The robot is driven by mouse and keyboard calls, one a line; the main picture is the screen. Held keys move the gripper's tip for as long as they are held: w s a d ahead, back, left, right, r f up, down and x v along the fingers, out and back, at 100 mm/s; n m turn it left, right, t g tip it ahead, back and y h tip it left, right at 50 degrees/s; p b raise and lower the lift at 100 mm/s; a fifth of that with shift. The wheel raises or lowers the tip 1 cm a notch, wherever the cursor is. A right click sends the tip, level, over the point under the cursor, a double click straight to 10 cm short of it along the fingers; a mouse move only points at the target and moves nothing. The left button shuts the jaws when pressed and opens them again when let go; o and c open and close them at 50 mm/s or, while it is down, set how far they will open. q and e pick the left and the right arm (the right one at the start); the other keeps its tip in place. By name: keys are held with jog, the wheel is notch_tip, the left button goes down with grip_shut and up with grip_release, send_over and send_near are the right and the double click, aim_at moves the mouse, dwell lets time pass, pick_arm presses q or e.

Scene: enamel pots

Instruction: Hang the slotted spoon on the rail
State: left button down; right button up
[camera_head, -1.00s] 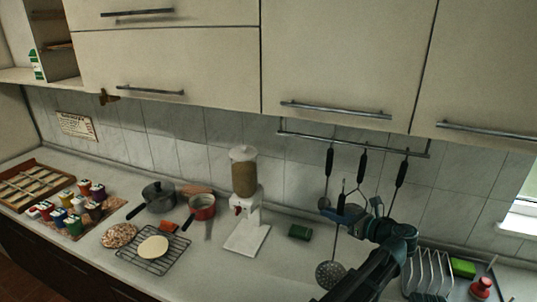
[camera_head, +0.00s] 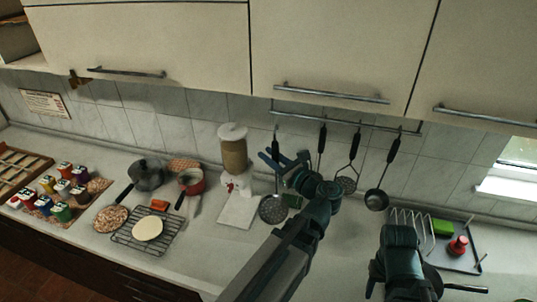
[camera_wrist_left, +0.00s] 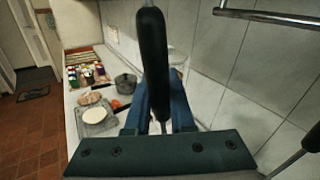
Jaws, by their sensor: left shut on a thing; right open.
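The slotted spoon has a black handle and a round, perforated head (camera_head: 272,208). I cannot tell whether the spoon touches the rail. My right gripper (camera_head: 405,282) is open at the bottom right, apart from the spoon.
A masher (camera_head: 355,146), a ladle (camera_head: 376,199) and another black-handled utensil (camera_head: 322,138) hang on the rail. The dispenser (camera_head: 235,155) stands left of the spoon. A dish rack (camera_head: 412,222) and tray (camera_head: 465,262) are at the right.

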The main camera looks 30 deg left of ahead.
pick_arm(q)
jog(key=shift+w, duration=0.2)
jog(key=w+a+f+b, duration=0.2)
jog(key=w+a, duration=0.1)
jog(key=w, duration=1)
jog(key=shift+a+f, duration=0.15)
dwell(1.5)
jog(key=shift+w, duration=0.1)
jog(key=c, duration=0.7)
grip_release()
